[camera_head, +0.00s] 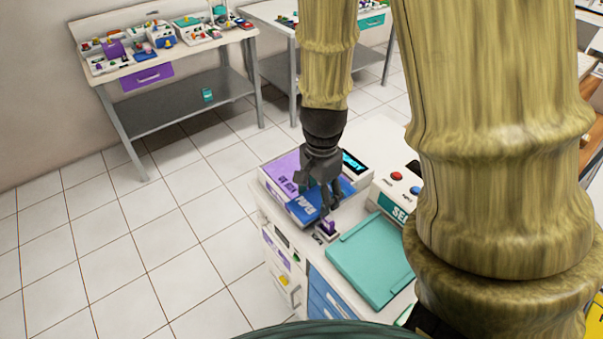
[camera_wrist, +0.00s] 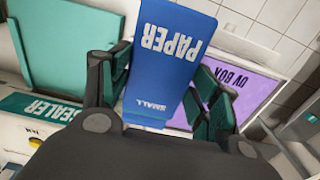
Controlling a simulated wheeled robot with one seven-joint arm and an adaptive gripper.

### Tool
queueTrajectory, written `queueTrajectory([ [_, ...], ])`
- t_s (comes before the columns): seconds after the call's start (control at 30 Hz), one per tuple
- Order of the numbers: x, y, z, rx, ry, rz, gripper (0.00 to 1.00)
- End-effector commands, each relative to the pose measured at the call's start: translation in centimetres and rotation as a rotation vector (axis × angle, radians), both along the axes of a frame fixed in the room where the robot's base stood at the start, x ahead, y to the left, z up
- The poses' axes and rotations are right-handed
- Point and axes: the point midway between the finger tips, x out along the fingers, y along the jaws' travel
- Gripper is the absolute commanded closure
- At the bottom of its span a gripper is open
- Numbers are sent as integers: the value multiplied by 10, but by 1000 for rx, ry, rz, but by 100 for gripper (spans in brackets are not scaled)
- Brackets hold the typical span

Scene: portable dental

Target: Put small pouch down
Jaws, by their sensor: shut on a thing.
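The small pouch (camera_wrist: 168,60) is a flat blue packet with "PAPER" and "SMALL" in white letters. In the wrist view it lies between the fingers of my gripper (camera_wrist: 160,92), which is shut on it. In the head view my gripper (camera_head: 328,202) points down over the cabinet top, and the blue pouch (camera_head: 308,210) shows beside the fingers, in front of the purple UV box (camera_head: 284,176). Whether the pouch touches the box or the surface is hard to tell. The UV box (camera_wrist: 258,92) also shows behind the pouch in the wrist view.
A teal lid or pad (camera_head: 372,262) covers the cabinet's front right. A small purple-topped item (camera_head: 327,229) sits near the left edge. A cluttered workbench (camera_head: 165,52) stands farther back.

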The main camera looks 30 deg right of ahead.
Motion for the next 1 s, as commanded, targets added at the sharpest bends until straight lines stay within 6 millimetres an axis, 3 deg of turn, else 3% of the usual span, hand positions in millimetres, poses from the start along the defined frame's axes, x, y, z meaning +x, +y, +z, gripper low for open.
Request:
queueTrajectory([
  [0.33,39,-11,-2,-1,1,-2,63],
  [0.7,103,-30,-8,-1,0,0,63],
  [1.0,125,-36,-11,-1,0,0,63],
])
